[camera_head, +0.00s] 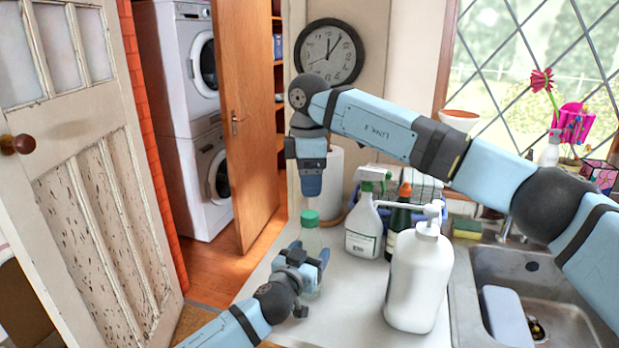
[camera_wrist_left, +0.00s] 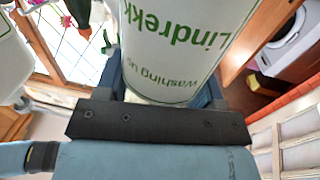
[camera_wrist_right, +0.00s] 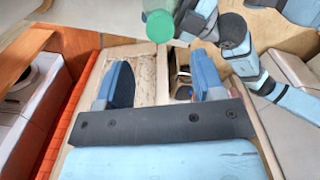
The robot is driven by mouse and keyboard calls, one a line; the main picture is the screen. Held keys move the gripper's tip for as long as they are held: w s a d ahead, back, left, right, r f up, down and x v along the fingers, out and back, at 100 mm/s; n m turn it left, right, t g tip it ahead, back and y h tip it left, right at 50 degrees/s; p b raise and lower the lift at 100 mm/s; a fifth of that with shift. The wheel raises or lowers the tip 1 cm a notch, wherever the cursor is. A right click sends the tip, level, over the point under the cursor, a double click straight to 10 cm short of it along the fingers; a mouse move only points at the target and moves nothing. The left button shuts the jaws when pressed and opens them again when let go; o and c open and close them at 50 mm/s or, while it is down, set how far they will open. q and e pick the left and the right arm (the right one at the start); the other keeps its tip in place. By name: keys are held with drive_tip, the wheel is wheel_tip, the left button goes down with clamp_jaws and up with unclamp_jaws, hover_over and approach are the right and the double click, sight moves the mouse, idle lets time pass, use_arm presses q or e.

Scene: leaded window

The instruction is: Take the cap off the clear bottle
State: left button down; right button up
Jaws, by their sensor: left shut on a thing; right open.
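The clear bottle (camera_head: 311,241) stands upright at the left end of the counter, with its green cap (camera_head: 309,217) on top. My left gripper (camera_head: 312,268) is shut around the bottle's lower body. The left wrist view shows the bottle's white label with green print (camera_wrist_left: 185,45) close between the fingers. My right gripper (camera_head: 311,190) points down just above the cap, apart from it. In the right wrist view its fingers (camera_wrist_right: 163,78) are spread and empty, and the cap (camera_wrist_right: 159,26) shows beyond them near the top edge.
A white pump bottle (camera_head: 418,275), a spray bottle (camera_head: 363,225) and a dark bottle with an orange top (camera_head: 399,217) stand right of the clear bottle. A paper roll (camera_head: 331,185) is behind. The sink (camera_head: 540,290) is at right, an open door (camera_head: 100,190) at left.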

sight(310, 214)
drive_tip(key=shift+f, duration=4)
drive_tip(key=c, duration=0.9)
drive_tip(key=shift+c, duration=0.2)
